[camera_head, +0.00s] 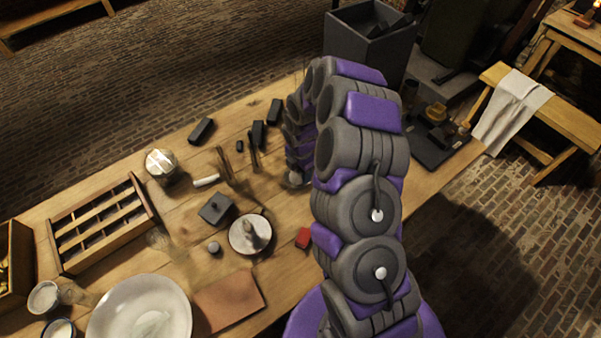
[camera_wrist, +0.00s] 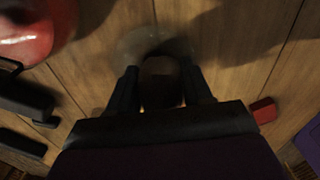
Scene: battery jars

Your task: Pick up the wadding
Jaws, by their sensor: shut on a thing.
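My gripper (camera_wrist: 162,78) points down at the wooden table, its two dark fingers shut on a small round brownish thing (camera_wrist: 161,70). A pale, blurred, see-through patch (camera_wrist: 150,42) shows just past the fingertips. The held thing is in deep shadow, so I cannot tell for sure that it is the wadding. In the head view my gripper is low over the table behind my arm, with a small pale thing (camera_head: 295,179) at its tip. A short white roll (camera_head: 206,181) lies apart, to the left.
A red block (camera_head: 303,238), a round plate (camera_head: 250,234), a dark lidded box (camera_head: 216,208) and a glass jar (camera_head: 161,165) stand nearby. Several black blocks (camera_head: 201,131) lie toward the back. A divided wooden tray (camera_head: 101,222) and white basin (camera_head: 139,312) are left.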

